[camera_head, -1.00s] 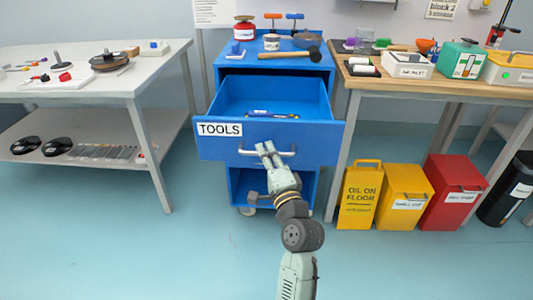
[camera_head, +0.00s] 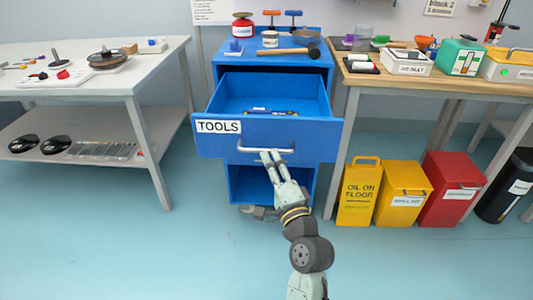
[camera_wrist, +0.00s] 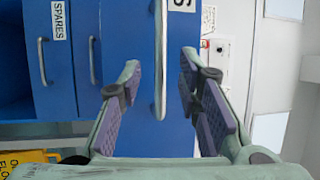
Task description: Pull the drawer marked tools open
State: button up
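The blue drawer marked TOOLS (camera_head: 215,140) stands well out from the blue cabinet (camera_head: 225,60), and its inside shows from above. Its grey bar handle (camera_head: 266,149) runs across the front. My gripper (camera_head: 271,156) is just below and in front of the handle, fingers spread. In the wrist view, the handle (camera_wrist: 160,70) appears between the two open fingers (camera_wrist: 160,62), with a gap on each side; neither finger visibly touches it. A few small tools (camera_head: 270,112) lie in the drawer.
In the wrist view, a shut drawer marked SPARES (camera_wrist: 57,85) and another shut drawer handle (camera_wrist: 92,60) show. A yellow floor sign (camera_head: 358,195), yellow bin (camera_head: 403,197) and red bin (camera_head: 450,190) stand right. A grey table (camera_head: 110,80) stands left. Floor before the drawer is clear.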

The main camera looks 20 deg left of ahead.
jog(key=v, duration=0.7)
